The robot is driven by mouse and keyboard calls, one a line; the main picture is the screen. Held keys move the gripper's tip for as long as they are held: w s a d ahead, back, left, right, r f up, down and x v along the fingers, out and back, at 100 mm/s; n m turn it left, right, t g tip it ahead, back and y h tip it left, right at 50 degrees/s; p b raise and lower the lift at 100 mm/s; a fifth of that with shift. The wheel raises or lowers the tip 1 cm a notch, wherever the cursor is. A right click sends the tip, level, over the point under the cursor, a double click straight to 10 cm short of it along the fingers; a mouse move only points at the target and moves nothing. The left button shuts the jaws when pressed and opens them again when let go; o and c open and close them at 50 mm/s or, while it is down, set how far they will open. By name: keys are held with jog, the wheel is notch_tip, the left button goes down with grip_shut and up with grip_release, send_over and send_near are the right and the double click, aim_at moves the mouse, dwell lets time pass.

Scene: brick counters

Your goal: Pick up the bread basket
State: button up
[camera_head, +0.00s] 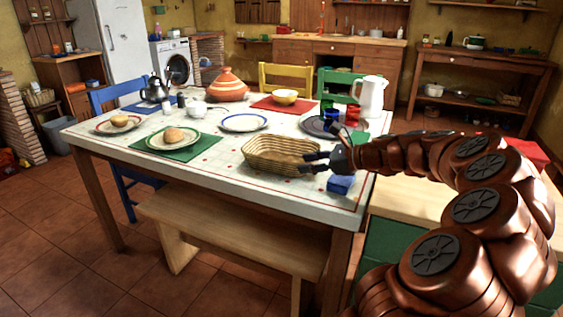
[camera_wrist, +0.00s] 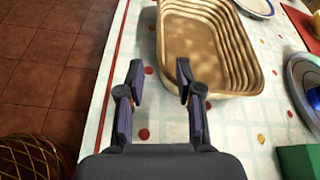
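The bread basket (camera_head: 270,158) is an empty, woven tan oval near the front right of the dining table. It also shows in the wrist view (camera_wrist: 250,82), at the top middle. My gripper (camera_head: 310,162) is at the basket's right end, with its fingers pointing left toward it.
The table (camera_head: 219,178) has a checked cloth. A blue block (camera_head: 341,184) lies beneath my gripper. A plate (camera_head: 318,127), blue and red cups (camera_head: 330,117) and a white jug (camera_head: 370,96) stand behind it. A wooden bench (camera_head: 240,233) stands in front.

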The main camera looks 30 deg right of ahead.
aim_at(289, 167)
jog(key=shift+b+x, duration=0.65)
jog(key=shift+x, duration=2.6)
jog(key=shift+c, duration=0.4)
grip_shut()
